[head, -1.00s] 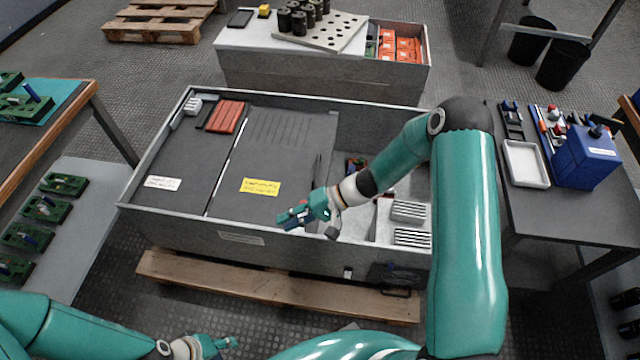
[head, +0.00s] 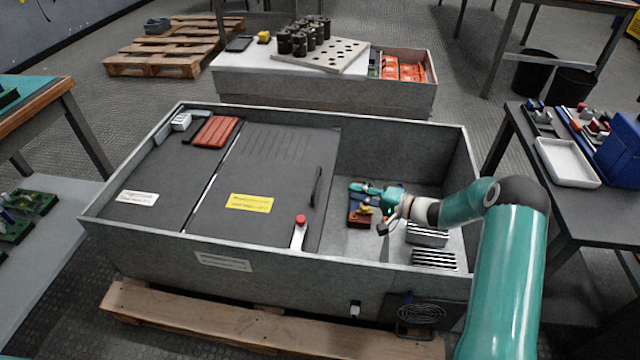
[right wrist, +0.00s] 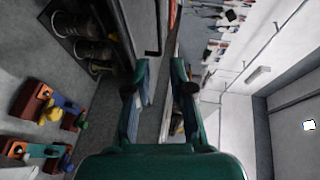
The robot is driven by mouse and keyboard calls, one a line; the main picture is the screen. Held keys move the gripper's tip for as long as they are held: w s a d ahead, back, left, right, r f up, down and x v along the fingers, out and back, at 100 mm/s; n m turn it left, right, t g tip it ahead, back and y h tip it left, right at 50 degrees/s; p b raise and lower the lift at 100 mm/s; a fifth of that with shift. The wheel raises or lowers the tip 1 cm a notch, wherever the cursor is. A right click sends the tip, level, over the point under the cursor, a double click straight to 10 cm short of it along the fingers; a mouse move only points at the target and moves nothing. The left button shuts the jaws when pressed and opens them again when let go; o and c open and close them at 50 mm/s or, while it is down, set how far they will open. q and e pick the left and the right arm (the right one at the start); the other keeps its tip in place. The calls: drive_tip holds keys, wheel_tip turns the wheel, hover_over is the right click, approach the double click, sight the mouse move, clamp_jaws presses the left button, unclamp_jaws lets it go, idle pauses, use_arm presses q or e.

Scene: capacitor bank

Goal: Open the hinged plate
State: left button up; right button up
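The hinged plate (head: 270,160) is a dark grey panel with a yellow label, lying flat over the middle of the grey cabinet in the head view. A dark bar handle (head: 316,187) stands near its right edge. A pale latch with a red knob (head: 299,232) sits at its front right corner. My right gripper (head: 363,188) is over the uncovered right compartment, to the right of the handle and apart from it. In the right wrist view its two fingers (right wrist: 158,88) are apart with nothing held between them. My left gripper is out of view.
The cabinet's front wall (head: 225,262) and right wall rise around the open compartment. Small red and yellow parts (head: 361,215) and finned grey blocks (head: 432,259) lie in it. A second dark panel (head: 150,185) covers the left side. A table with a white tray (head: 567,163) stands right.

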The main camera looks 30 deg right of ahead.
sight(316, 179)
drive_tip(key=b+x, duration=0.3)
drive_tip(key=x, duration=1)
drive_tip(key=shift+s+f, duration=0.1)
drive_tip(key=shift+f, duration=0.05)
drive_tip(key=shift+w+a+b, duration=0.25)
drive_tip(key=shift+w+b, duration=0.05)
drive_tip(key=shift+w, duration=0.15)
clamp_jaws()
